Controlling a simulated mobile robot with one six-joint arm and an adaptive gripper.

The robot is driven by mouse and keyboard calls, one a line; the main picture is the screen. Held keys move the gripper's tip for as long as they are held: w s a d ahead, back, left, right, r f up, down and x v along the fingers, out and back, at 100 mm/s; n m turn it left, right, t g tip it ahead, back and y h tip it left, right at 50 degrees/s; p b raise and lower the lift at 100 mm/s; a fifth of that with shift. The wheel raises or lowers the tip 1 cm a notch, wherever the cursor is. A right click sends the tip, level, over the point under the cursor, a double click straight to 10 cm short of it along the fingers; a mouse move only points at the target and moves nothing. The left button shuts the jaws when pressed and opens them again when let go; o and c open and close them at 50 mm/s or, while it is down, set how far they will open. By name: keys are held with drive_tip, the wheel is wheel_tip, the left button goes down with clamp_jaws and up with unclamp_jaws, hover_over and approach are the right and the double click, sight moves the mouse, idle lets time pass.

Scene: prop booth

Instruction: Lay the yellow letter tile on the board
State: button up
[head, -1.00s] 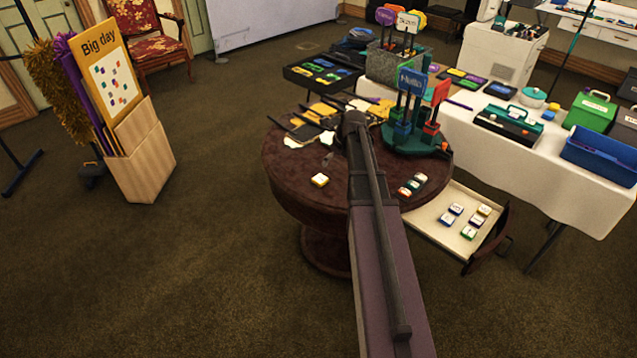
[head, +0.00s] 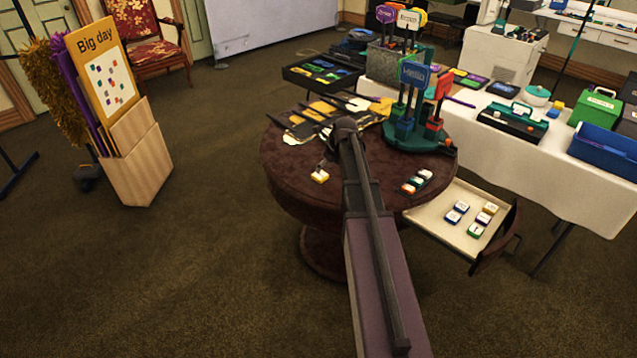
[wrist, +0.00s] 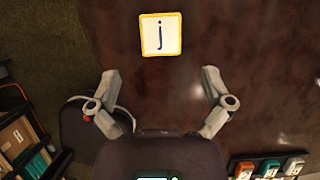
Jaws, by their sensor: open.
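The yellow-edged letter tile (head: 319,177) lies on the round brown table near its left edge. In the wrist view the tile (wrist: 160,36) is white-faced with a blue "j". My gripper (wrist: 160,78) is open and empty. Its two fingers are spread to either side, and the tile lies ahead of the fingertips, roughly centred between them. In the head view my gripper (head: 326,162) is just above and beside the tile, partly hidden by my arm. A row of tiles (head: 417,182) lies at the table's right side, on what looks like a narrow dark board (wrist: 268,157).
The round table (head: 290,190) also holds a teal stand (head: 410,138) with signs and several black and yellow items (head: 310,120) at the back. An open drawer (head: 435,215) with several tiles juts out right. The table's front left is clear.

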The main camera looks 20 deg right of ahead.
sight(321, 176)
drive_tip(key=shift+w+f, duration=0.1)
drive_tip(key=shift+f, duration=0.2)
drive_tip(key=shift+b+x, duration=2.5)
drive_tip(key=shift+x, duration=0.05)
drive_tip(key=c, duration=1)
drive_tip(key=shift+r, duration=0.15)
wheel_tip(321, 176, up, 3)
drive_tip(key=p, duration=0.3)
drive_tip(key=shift+f, duration=0.2)
drive_tip(key=s+r+p, duration=0.2)
drive_tip(key=s, duration=1.4)
